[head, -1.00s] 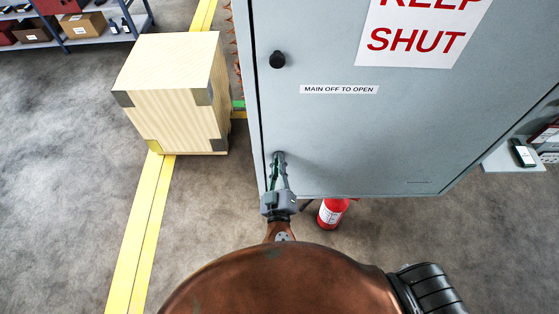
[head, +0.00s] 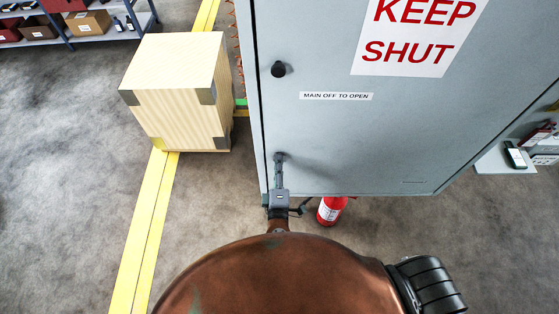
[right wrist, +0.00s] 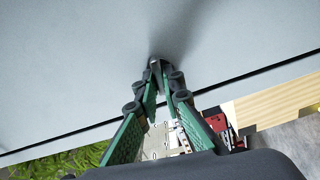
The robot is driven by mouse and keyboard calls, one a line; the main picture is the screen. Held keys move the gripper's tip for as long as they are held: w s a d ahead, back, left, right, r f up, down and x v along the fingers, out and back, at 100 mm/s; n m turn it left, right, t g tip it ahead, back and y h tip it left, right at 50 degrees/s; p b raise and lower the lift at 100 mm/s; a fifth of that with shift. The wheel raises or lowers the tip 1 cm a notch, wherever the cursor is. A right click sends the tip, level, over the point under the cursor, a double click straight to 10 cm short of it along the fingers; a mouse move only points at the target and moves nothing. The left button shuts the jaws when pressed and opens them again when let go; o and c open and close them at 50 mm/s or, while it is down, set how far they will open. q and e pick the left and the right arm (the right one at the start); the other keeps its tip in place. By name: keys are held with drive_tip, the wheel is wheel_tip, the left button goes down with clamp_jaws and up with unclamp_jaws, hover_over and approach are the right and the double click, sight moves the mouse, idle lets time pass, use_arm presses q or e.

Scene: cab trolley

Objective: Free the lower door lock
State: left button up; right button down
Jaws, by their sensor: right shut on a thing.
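The grey cabinet door (head: 350,135) fills the right half of the head view and appears closed. The upper lock (head: 278,69) is a dark round knob near its left edge. The lower lock (right wrist: 154,59) sits near the door's bottom left corner and is mostly covered by my fingertips. My right gripper (head: 279,157) reaches up to the door there and is shut on the lower lock. In the right wrist view my gripper's green and black fingers (right wrist: 157,67) meet at the lock against the grey door. My left gripper is not in view.
A wooden crate (head: 180,92) stands on the floor left of the cabinet, over a yellow line (head: 145,225). A red fire extinguisher (head: 331,210) stands close to the right of my gripper, below the door. Shelves (head: 110,20) stand at the back left.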

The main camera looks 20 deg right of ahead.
drive_tip(key=shift+r+n, duration=0.1)
drive_tip(key=shift+n, duration=0.5)
drive_tip(key=shift+p, duration=0.3)
drive_tip(key=c, duration=2.1)
unclamp_jaws()
drive_tip(key=v, duration=0.7)
drive_tip(key=shift+s+a, duration=0.1)
drive_tip(key=shift+s, duration=0.2)
